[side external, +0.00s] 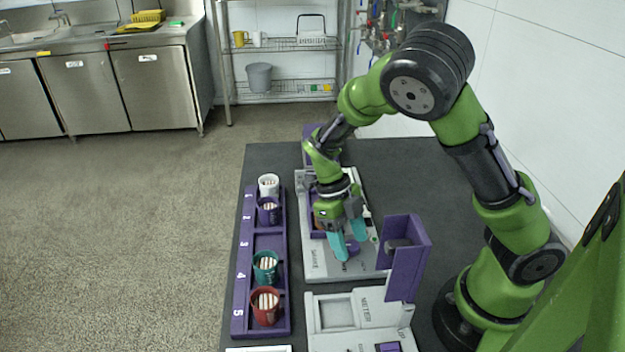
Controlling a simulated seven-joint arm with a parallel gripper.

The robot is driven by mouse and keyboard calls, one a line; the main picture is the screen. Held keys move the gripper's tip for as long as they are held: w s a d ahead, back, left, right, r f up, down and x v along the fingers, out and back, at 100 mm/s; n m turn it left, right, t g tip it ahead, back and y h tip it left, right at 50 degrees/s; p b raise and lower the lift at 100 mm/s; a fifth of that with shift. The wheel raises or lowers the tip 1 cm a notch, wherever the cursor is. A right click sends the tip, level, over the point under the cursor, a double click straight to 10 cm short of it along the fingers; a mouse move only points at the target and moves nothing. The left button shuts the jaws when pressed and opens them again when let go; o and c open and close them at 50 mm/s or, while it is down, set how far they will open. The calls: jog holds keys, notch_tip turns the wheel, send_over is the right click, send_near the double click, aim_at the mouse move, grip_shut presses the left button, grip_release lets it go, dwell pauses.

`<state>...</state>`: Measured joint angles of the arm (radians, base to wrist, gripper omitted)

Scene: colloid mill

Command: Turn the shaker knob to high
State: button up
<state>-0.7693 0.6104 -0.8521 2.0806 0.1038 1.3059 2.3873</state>
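The shaker (312,262) is a light grey plate-like device on the dark bench, with printed lettering on its front part. A small purple part, which looks like its knob (353,248), shows at its front right, between and just behind my fingertips. My gripper (350,244) is over this front part, pointing down, with its two teal fingers spread apart. The fingers straddle the purple part in this view; I cannot tell whether they touch it. The knob's pointer and the setting marks are too small or hidden to read. My gripper hides much of the shaker's middle.
A purple numbered rack (240,290) at left holds several mugs. A purple upright holder (405,255) stands close to the right of my gripper. A grey meter device (365,312) lies in front. The bench's right rear (400,175) is clear.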

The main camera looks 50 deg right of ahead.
jog(key=c, duration=1)
